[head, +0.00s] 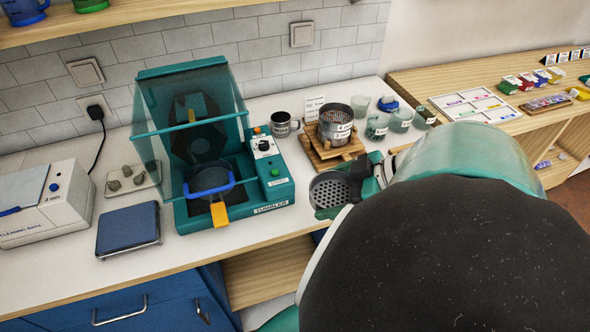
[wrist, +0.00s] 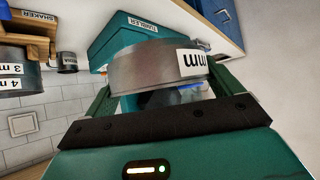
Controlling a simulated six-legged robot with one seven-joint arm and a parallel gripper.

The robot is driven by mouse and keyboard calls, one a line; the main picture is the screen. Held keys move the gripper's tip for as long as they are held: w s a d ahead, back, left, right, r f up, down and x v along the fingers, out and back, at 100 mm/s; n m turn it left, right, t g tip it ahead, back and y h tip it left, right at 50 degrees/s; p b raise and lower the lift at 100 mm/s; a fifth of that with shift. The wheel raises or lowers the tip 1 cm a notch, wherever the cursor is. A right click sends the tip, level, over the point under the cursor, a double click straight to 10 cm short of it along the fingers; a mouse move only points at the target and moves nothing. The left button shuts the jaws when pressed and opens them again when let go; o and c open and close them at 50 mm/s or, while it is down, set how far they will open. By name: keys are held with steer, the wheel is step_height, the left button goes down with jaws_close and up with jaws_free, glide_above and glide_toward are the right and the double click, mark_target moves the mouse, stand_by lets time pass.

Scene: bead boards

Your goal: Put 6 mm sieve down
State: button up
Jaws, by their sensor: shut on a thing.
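The 6 mm sieve (head: 331,191) is a round metal ring with a perforated plate. It is held level in front of the wooden shaker, over the counter's front edge in the head view. My gripper (head: 350,190) is shut on its rim. In the wrist view the sieve (wrist: 150,72) sits between the two green fingers of my gripper (wrist: 163,90); its white label shows only "mm". The wooden shaker (head: 318,157) carries a stack of sieves (head: 336,122), labelled 4 mm and 3 mm. My arm hides the counter to the right.
Glass beakers (head: 377,126) stand right of the shaker. A narrow strip of white counter (head: 297,185) is bare between tumbler and shaker.

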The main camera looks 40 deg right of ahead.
mark_target(323, 180)
steer(key=shift+s+a+f, duration=0.2)
steer(key=shift+a+f, duration=0.4)
steer(key=shift+a, duration=0.1)
steer(key=w+d+f, duration=0.1)
steer(key=w, duration=0.1)
steer(key=w+d+f, duration=0.1)
steer(key=w+d, duration=0.1)
steer(key=w+d+f, duration=0.1)
steer(key=w, duration=0.1)
steer(key=shift+w+d+f, duration=0.25)
steer(key=shift+w+f, duration=0.1)
steer(key=shift+w, duration=0.05)
steer(key=w+d+f, duration=0.2)
steer(key=w+f, duration=0.2)
steer(key=f, duration=0.1)
steer(key=shift+w+d+f, duration=0.15)
steer(key=shift+d+f, duration=0.1)
steer(key=shift+d, duration=0.15)
steer(key=shift+w+d+f, duration=0.1)
steer(key=shift+w+f, duration=0.05)
steer(key=shift+f, duration=1.7)
steer(key=shift+f, duration=0.1)
steer(key=o, duration=0.8)
